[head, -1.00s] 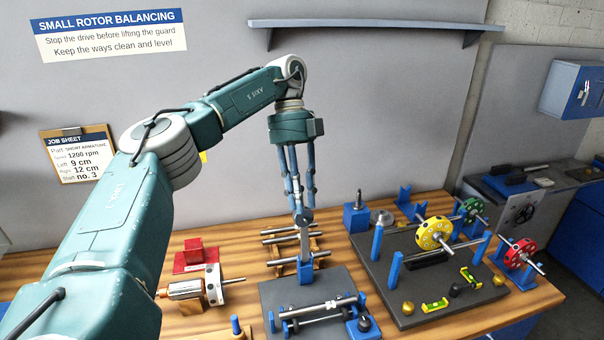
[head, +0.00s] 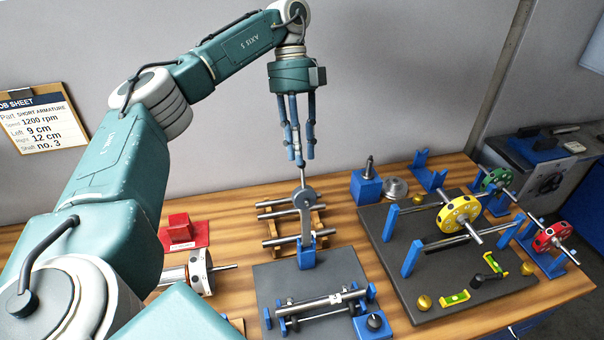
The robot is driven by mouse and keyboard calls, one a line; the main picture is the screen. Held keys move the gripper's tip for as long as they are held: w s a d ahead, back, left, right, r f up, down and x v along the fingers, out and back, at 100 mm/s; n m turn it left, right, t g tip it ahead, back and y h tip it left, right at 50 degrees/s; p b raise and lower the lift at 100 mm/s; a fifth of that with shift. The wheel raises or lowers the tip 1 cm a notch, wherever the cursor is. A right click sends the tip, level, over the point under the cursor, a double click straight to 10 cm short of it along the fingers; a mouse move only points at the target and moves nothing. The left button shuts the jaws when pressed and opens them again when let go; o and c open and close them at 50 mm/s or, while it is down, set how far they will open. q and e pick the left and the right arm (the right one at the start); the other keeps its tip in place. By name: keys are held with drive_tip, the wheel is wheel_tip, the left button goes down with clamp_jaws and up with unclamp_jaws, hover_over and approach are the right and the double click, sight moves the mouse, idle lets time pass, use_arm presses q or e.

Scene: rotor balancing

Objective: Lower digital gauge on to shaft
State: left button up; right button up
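My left gripper (head: 300,158) points down over the bench. Just below the fingertips stands a grey upright piece with a round disc (head: 305,198) and a thin stem, set in a blue block (head: 306,254). It may be the gauge, but I see no display. Whether the stem top touches a fingertip, I cannot tell. A steel shaft (head: 312,306) lies level on blue supports in front of it, with a small pale piece (head: 337,298) on it. My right gripper is not in view.
Several steel rods lie on a wooden rack (head: 318,218) behind. A dark plate (head: 400,285) at right carries a yellow rotor (head: 459,214) between blue posts. A red block (head: 180,228) and a metal rotor (head: 203,271) are at left, near my arm.

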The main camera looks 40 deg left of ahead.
sight(302, 169)
use_arm(q)
drive_tip(key=x, duration=0.2)
drive_tip(key=p+x, duration=0.1)
drive_tip(key=x, duration=0.1)
drive_tip(key=shift+w+a+f, duration=0.1)
drive_tip(key=shift+w+f, duration=0.1)
drive_tip(key=shift+f, duration=0.15)
drive_tip(key=shift+s+f, duration=0.1)
drive_tip(key=shift+f, duration=0.15)
clamp_jaws()
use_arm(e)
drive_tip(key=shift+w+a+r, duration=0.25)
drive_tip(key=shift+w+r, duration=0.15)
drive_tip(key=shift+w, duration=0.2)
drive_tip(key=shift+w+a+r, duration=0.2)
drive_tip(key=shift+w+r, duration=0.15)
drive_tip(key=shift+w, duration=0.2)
